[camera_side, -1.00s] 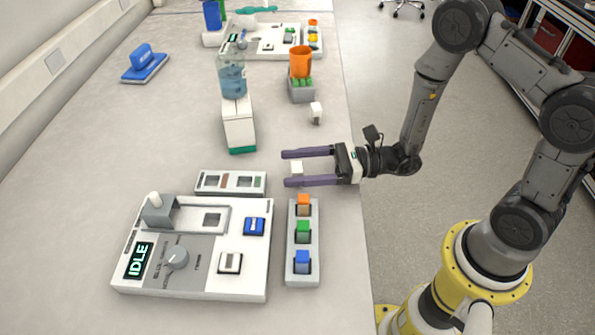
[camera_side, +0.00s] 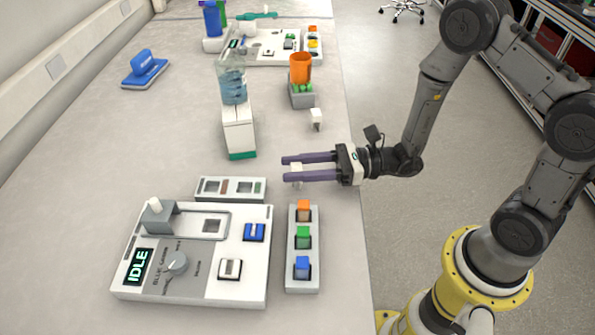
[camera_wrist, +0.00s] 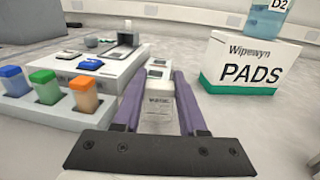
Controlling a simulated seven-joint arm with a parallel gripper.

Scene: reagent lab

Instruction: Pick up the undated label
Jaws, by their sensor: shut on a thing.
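A small white label piece (camera_wrist: 158,108) with dark print lies between the purple fingers of my gripper (camera_wrist: 158,80) in the wrist view. In the side view the white piece (camera_side: 297,170) shows between the fingertips of my gripper (camera_side: 285,169), which are shut on it. The print is too small for me to read a date or its absence. A second small white piece (camera_side: 316,117) stands apart on the bench, beyond my gripper.
A three-slot rack (camera_side: 292,252) with orange, green and blue blocks stands close in front. The white IDLE panel (camera_side: 200,285) is at front left. The Wipewyn PADS box (camera_wrist: 240,75) is to the right in the wrist view.

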